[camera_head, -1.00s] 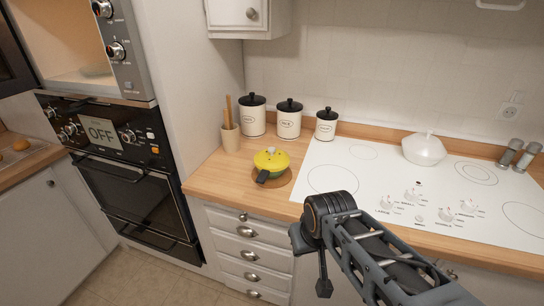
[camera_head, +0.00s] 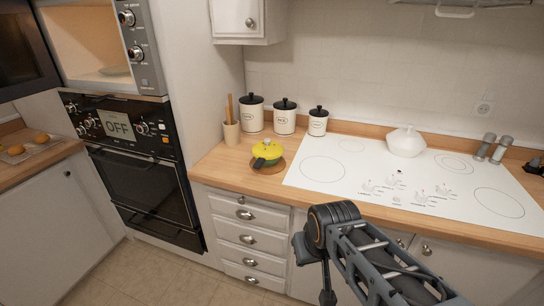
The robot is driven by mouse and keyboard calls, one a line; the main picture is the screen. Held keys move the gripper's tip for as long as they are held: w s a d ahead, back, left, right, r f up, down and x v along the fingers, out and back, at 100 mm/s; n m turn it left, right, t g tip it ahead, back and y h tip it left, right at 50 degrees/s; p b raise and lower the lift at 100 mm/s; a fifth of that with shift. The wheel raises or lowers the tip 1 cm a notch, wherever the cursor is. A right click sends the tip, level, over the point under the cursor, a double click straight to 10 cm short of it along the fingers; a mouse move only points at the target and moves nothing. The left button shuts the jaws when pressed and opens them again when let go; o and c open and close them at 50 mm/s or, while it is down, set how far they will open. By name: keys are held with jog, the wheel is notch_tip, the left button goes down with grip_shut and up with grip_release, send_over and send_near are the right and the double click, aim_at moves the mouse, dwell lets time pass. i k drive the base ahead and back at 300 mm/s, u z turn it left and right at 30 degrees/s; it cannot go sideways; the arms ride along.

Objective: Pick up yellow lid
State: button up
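The yellow lid (camera_head: 266,150) sits on a small green pot (camera_head: 260,162) with a dark handle pointing to the front. The pot stands on a round brown trivet (camera_head: 279,165) on the wooden counter, left of the cooktop. My arm reaches in from the lower right, with its nearer links in front of the drawers and cabinet. The end of the arm hangs low at the front of the counter, well apart from the lid. My gripper's fingers cannot be made out.
Three white canisters with black lids (camera_head: 284,118) and a utensil cup (camera_head: 231,133) stand behind the pot. The white cooktop (camera_head: 322,169) is to the right, with a white lidded dish (camera_head: 406,142) at its back. The wall oven (camera_head: 140,175) is at the left.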

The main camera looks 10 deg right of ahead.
aim_at(267, 148)
jog(key=u, duration=0.45)
jog(key=i, duration=0.65)
jog(key=u, duration=0.45)
